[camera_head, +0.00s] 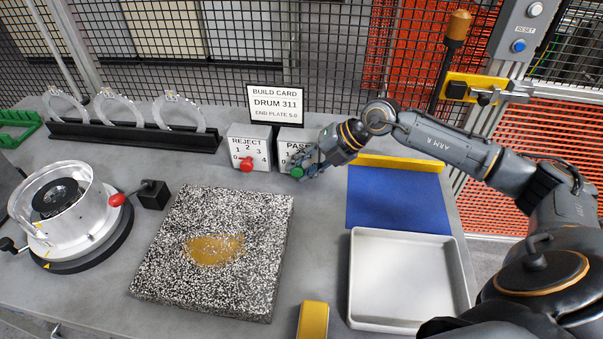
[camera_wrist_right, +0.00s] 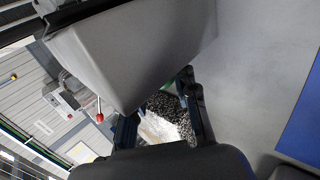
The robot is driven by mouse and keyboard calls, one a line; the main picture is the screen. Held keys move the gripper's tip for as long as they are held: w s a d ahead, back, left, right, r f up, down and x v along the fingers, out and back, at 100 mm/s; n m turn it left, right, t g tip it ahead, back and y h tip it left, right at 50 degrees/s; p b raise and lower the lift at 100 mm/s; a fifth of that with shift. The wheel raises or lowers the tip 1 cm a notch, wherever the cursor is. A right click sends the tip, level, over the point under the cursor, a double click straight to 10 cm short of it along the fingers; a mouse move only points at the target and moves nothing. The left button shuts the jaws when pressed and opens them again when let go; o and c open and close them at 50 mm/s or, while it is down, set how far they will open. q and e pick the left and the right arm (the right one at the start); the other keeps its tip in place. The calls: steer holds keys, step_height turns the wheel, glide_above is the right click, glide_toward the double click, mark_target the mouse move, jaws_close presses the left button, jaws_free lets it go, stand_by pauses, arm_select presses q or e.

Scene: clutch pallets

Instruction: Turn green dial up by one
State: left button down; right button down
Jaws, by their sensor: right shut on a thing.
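The green dial (camera_head: 297,172) sits on the front of the white box marked PASS (camera_head: 288,150), behind the middle of the bench. My right gripper (camera_head: 305,166) reaches in from the right and is shut on the green dial. The gripper hides most of the PASS scale, so I cannot read the dial's setting. In the right wrist view my two dark fingers (camera_wrist_right: 162,116) reach to the grey box side, and the grip itself is mostly hidden. My left gripper is not in view.
The REJECT box (camera_head: 248,142) with its red dial (camera_head: 247,165) stands just left of the PASS box. A build card (camera_head: 275,103) stands behind. A speckled stone slab (camera_head: 175,270), blue mat (camera_head: 390,205) and white tray (camera_head: 357,290) lie in front.

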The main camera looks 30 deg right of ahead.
stand_by(0.3)
steer(key=c, duration=1)
jaws_free()
steer(key=v, duration=1.2)
steer(key=shift+s+d+f, duration=0.1)
steer(key=shift+s, duration=0.05)
